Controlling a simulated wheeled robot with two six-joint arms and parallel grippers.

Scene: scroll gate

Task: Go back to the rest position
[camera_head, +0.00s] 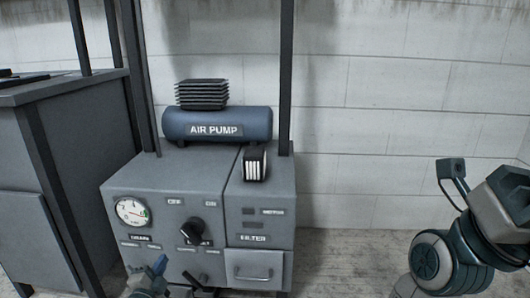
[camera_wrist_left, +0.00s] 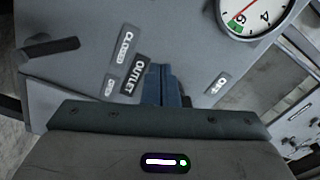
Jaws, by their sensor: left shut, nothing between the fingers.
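My left gripper (camera_head: 160,265) is low in front of the grey pump cabinet (camera_head: 160,187), below the gauge, with its blue fingertips pointing up. In the left wrist view the blue fingers (camera_wrist_left: 165,84) are together, with nothing between them. They appear over the panel beside the OUTLET label (camera_wrist_left: 133,76); I cannot tell whether they touch it. Parts of my right arm (camera_head: 450,262) show at the right edge of the head view, but its gripper does not show.
The panel bears a round gauge (camera_head: 133,211), a black knob (camera_head: 191,229) and a drawer-like handle (camera_head: 253,271). A blue air pump (camera_head: 217,124) sits on top. Dark posts flank it. Another grey cabinet (camera_head: 40,190) stands left. Floor (camera_head: 345,230) to the right is clear.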

